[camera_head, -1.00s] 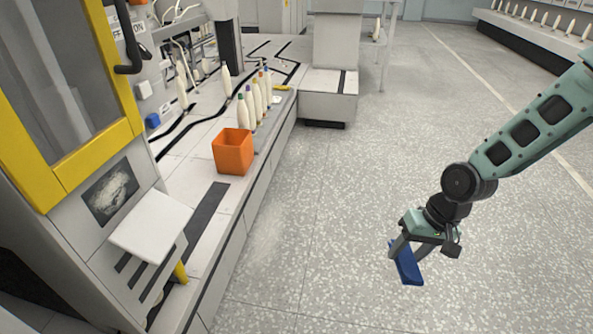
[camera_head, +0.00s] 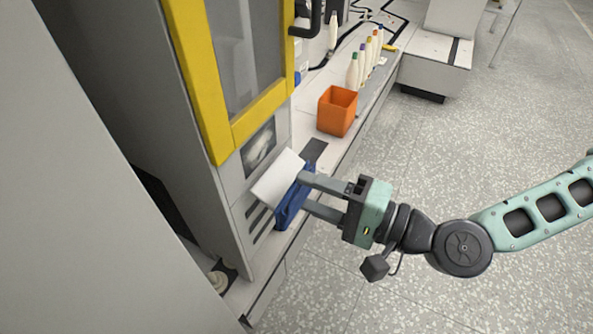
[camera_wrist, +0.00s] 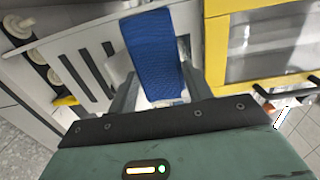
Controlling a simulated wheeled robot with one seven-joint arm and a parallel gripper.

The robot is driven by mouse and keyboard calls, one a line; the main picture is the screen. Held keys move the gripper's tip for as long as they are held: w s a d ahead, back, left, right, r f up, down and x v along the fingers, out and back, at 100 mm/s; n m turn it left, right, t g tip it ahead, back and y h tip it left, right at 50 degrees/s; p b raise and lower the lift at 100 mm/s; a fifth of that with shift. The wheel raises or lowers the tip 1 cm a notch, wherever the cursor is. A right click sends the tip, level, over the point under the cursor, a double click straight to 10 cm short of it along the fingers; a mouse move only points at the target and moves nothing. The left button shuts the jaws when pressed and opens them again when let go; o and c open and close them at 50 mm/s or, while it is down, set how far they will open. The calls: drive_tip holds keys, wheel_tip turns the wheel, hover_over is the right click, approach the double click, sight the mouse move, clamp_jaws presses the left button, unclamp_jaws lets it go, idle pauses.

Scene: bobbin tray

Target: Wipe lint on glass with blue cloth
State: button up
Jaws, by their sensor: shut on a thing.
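My gripper (camera_head: 304,193) is shut on the blue cloth (camera_head: 291,205), a folded dark-blue pad. In the wrist view the cloth (camera_wrist: 154,60) hangs between the two fingers. The small dark glass pane (camera_head: 258,150) with a pale smear of lint is set in the grey machine front, below the yellow-framed door. The cloth is below and to the right of the pane in the head view, apart from it. It overlaps the right edge of the tilted white flap (camera_head: 274,178); whether they touch I cannot tell. I cannot make out the pane in the wrist view.
The yellow door frame (camera_head: 222,125) stands above the pane. Dark slots (camera_head: 258,222) lie below the flap. The speckled floor to the right is open.

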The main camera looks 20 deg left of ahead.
sight(279, 126)
drive_tip(key=shift+a+r+t, duration=0.3)
drive_tip(key=shift+a+r, duration=0.35)
drive_tip(key=shift+r, duration=0.3)
drive_tip(key=shift+w+a, duration=0.2)
drive_tip(key=shift+a, duration=2.55)
drive_tip(key=shift+a, duration=0.95)
drive_tip(key=shift+w, duration=0.1)
drive_tip(key=shift+w+d+b, duration=0.2)
drive_tip(key=shift+w+b, duration=0.15)
drive_tip(key=shift+w, duration=1.3)
drive_tip(key=shift+w+b, duration=0.4)
drive_tip(key=shift+w, duration=1.15)
drive_tip(key=shift+w+d+f+b, duration=0.15)
drive_tip(key=shift+w+b, duration=0.4)
drive_tip(key=shift+w, duration=1.1)
